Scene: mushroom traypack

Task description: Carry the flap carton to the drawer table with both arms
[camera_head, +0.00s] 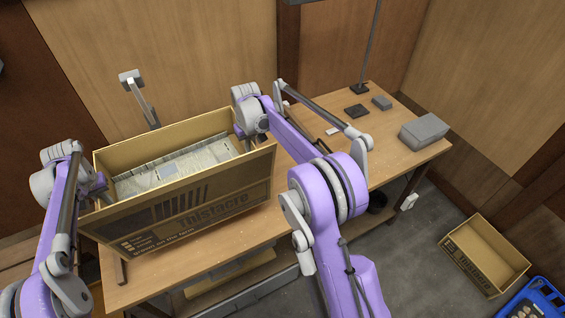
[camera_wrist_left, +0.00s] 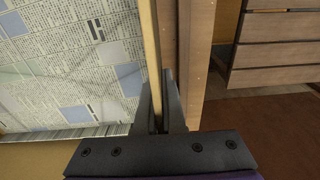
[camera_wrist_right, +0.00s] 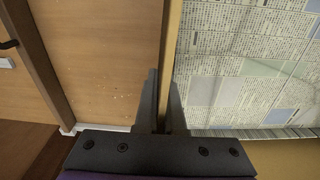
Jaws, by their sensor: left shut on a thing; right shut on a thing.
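The flap carton (camera_head: 205,210) is a brown open box printed "Thistacre", at the left end of a wooden table (camera_head: 300,215) in the head view. Newspaper-like sheets (camera_head: 175,168) cover its contents. My left gripper (camera_head: 100,195) is shut on the carton's left wall, whose edge runs between the fingers in the left wrist view (camera_wrist_left: 160,115). My right gripper (camera_head: 248,142) is shut on the right wall, also seen between the fingers in the right wrist view (camera_wrist_right: 163,115). The carton's underside is hidden; I cannot tell whether it touches the table.
A grey box (camera_head: 424,131) and small dark blocks (camera_head: 357,111) lie on the table's right part, by a lamp-like stand. An empty carton (camera_head: 485,255) and a blue crate (camera_head: 540,300) are on the floor at right. Drawer-like wooden fronts (camera_wrist_left: 275,50) show in the left wrist view.

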